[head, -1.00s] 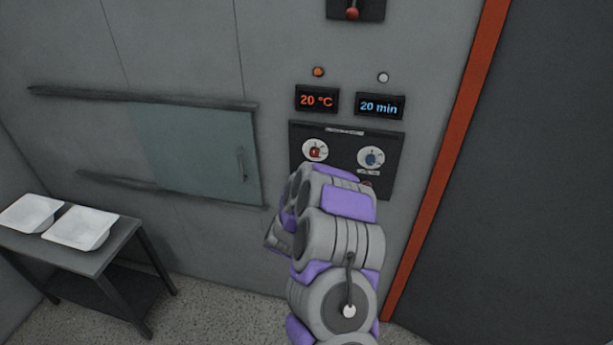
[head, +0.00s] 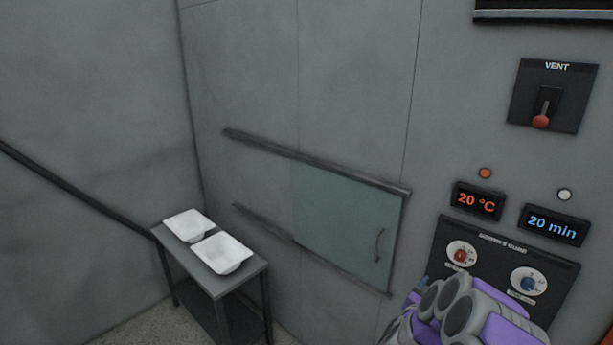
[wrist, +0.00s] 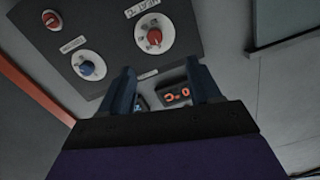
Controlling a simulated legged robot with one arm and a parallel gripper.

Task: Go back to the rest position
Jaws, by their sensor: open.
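My gripper (wrist: 160,90) shows in the wrist view with its two dark fingers apart and nothing between them. It is close to the control panel (wrist: 105,45), which appears turned over in that view. My arm shows at the lower right of the head view, in front of the panel's lower part; the fingers cannot be made out there. The panel carries a red knob (head: 461,254) and a blue knob (head: 528,282). Above it, the displays read 20 °C (head: 477,201) and 20 min (head: 552,226).
A grey table (head: 212,283) with two white shells, one at the back (head: 188,225) and one in front (head: 222,253), stands at the left. A sliding glass door (head: 345,222) is on the wall. A VENT lever (head: 541,121) is at upper right. Floor shows at bottom left.

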